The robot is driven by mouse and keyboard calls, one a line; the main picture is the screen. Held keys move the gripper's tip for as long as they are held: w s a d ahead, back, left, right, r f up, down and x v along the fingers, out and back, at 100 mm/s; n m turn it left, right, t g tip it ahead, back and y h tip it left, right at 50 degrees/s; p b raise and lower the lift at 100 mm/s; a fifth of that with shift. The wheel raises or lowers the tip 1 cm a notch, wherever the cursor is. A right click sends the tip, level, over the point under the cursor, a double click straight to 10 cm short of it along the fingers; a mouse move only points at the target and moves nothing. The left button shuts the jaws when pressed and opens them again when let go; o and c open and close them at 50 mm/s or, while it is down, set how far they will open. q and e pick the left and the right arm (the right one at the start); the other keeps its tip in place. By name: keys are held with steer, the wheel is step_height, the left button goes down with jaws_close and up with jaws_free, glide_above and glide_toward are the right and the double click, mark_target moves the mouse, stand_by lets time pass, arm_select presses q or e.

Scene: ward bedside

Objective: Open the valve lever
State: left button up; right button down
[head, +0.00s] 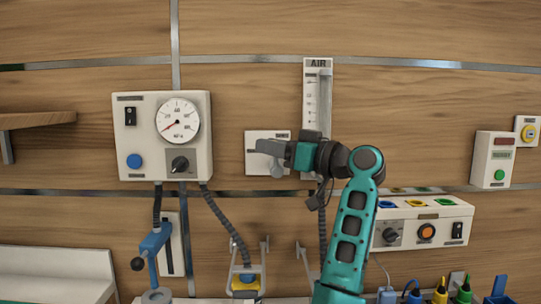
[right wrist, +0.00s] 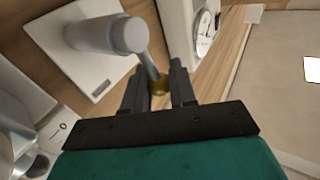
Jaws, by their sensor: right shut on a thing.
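The valve lever is a thin grey rod (right wrist: 150,66) in the right wrist view, running from a round grey valve body (right wrist: 122,37) to a brass-coloured end (right wrist: 161,86). The valve body stands out from a white wall plate (head: 256,137), also in the right wrist view (right wrist: 85,72). My right gripper (head: 265,148) is in front of this plate in the head view and hides most of the valve. In the right wrist view my right gripper (right wrist: 159,92) is shut on the lever's end, one finger on each side. My left gripper is in neither view.
A gauge box (head: 145,110) hangs left of the plate, with a blue lever (head: 155,242) below it. An AIR flow scale (head: 317,75) is just right of the plate. A socket panel (head: 455,222) and a green-button box (head: 492,160) are further right.

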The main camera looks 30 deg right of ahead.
steer(key=shift+s+d+f+m+t+b, duration=0.15)
steer(key=shift+d+f+m+t+b, duration=0.15)
steer(key=shift+m+t+b, duration=0.35)
steer(key=shift+r+y, duration=0.25)
steer(key=shift+y, duration=0.05)
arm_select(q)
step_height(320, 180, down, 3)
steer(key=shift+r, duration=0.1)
arm_select(e)
steer(key=c, duration=1)
jaws_free()
steer(key=shift+s+d+r, duration=0.1)
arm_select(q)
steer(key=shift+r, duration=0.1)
arm_select(e)
steer(key=shift+o, duration=0.2)
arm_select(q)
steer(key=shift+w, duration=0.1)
